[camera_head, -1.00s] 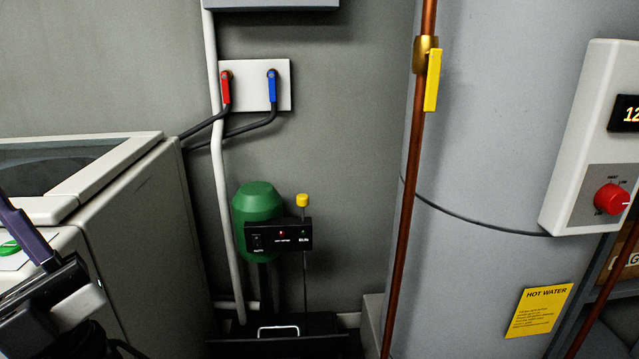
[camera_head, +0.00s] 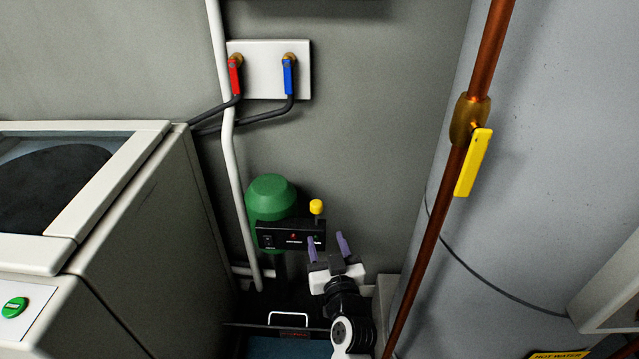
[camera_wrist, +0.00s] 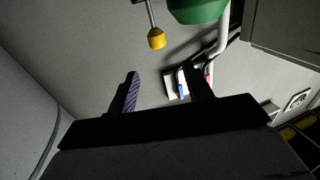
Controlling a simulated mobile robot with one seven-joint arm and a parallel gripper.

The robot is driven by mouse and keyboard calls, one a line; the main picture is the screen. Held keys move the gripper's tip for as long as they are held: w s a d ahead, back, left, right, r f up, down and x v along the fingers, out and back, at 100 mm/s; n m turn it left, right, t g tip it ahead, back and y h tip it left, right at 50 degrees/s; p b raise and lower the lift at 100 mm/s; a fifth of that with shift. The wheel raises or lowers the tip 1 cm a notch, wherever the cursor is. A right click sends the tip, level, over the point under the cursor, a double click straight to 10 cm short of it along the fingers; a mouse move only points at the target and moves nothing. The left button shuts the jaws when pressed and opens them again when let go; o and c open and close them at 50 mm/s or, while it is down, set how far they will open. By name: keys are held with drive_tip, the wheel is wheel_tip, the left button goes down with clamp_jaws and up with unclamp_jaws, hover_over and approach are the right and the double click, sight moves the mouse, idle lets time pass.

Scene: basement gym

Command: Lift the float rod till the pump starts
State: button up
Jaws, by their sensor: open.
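The float rod is topped by a yellow knob (camera_head: 316,207), which stands above the black control box (camera_head: 290,235) of the green pump (camera_head: 271,198). The rod below the knob is mostly hidden by the box and my gripper. My gripper (camera_head: 328,246) is open and empty, with purple fingers pointing up, in front of the box and below the knob. In the wrist view the yellow knob (camera_wrist: 156,39) hangs from its rod, beyond and between the fingers (camera_wrist: 163,88), apart from them. The green pump (camera_wrist: 197,8) shows at the top there.
A white washer (camera_head: 120,250) stands at the left. A copper pipe (camera_head: 430,230) with a yellow lever (camera_head: 473,162) runs close to my arm's right, before the grey tank (camera_head: 540,130). A plate with red and blue valves (camera_head: 270,88) is on the wall above. A black sump with a handle (camera_head: 288,314) lies below.

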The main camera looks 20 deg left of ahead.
sight(318, 210)
drive_tip(key=p+x, duration=0.1)
drive_tip(key=x, duration=0.3)
drive_tip(key=p+x, duration=0.1)
drive_tip(key=x, duration=0.4)
drive_tip(key=p+x, duration=0.2)
drive_tip(key=x, duration=0.2)
drive_tip(key=shift+w+f, duration=0.3)
drive_tip(key=shift+f, duration=0.05)
clamp_jaws()
drive_tip(key=shift+r, duration=0.1)
